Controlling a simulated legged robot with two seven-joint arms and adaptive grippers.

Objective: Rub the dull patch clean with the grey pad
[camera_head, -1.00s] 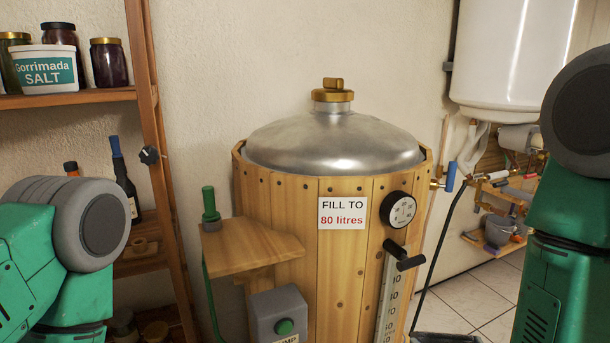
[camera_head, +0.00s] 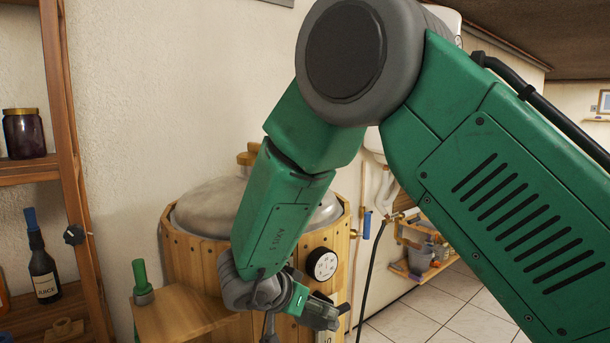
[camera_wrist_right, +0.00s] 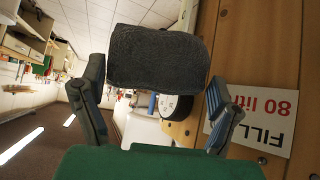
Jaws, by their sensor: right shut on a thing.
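The grey pad (camera_wrist_right: 158,58) is a dark, rough-faced block in the right wrist view. My right gripper (camera_wrist_right: 157,76) is shut on it, with one finger at each side. In the head view my right gripper (camera_head: 312,308) hangs in front of the wooden-clad vessel (camera_head: 190,262), near its round dial (camera_head: 322,263); I cannot make out the pad there. The vessel's dull metal dome (camera_head: 203,207) is partly hidden behind my right arm. My left gripper is out of view.
A small wooden shelf (camera_head: 180,315) with a green-handled item (camera_head: 141,282) juts from the vessel's front left. A wooden rack (camera_head: 62,150) with a jar (camera_head: 24,134) and a bottle (camera_head: 43,262) stands at the left. The FILL TO sign (camera_wrist_right: 250,122) is beside the gripper.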

